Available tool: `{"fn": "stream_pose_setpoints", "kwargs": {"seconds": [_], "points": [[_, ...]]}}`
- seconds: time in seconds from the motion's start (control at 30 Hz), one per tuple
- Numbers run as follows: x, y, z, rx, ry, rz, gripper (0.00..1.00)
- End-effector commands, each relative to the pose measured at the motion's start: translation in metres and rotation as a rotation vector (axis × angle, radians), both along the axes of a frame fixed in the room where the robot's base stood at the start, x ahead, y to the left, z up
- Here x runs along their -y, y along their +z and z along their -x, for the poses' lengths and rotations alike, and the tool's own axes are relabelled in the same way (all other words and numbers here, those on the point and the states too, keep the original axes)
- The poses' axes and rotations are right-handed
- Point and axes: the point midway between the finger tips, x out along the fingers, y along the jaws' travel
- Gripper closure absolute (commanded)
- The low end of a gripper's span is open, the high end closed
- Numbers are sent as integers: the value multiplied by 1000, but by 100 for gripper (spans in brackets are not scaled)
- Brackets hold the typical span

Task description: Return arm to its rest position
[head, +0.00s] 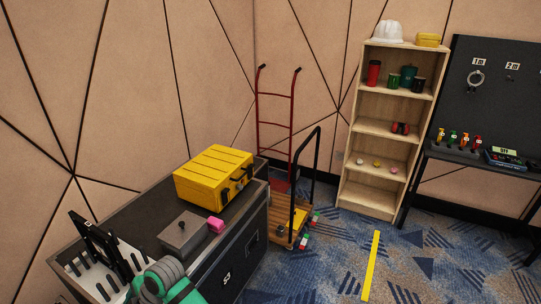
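My gripper is not clearly seen in the head view, so its fingers and anything in them are hidden from me. A rounded grey and green shape (172,284) cuts into the bottom edge at the left; I cannot tell what it is. It appears close to the front of a black case (256,226).
A white slotted rack (76,266) holds a tilted black frame (93,240) at the left. A cart (282,228) and red hand truck (275,126) stand behind the case. A wooden shelf (370,184) and black bench (459,156) are at right. Carpet (420,262) is open.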

Motion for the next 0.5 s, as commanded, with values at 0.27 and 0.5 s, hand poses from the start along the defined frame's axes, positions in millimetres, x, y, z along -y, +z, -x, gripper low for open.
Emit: {"fn": "stream_pose_setpoints", "kwargs": {"seconds": [0.27, 0.5], "points": [[-28, -6, 14, -120, -340, -287, 16], [-21, -12, 16, -220, -649, -490, 16]]}}
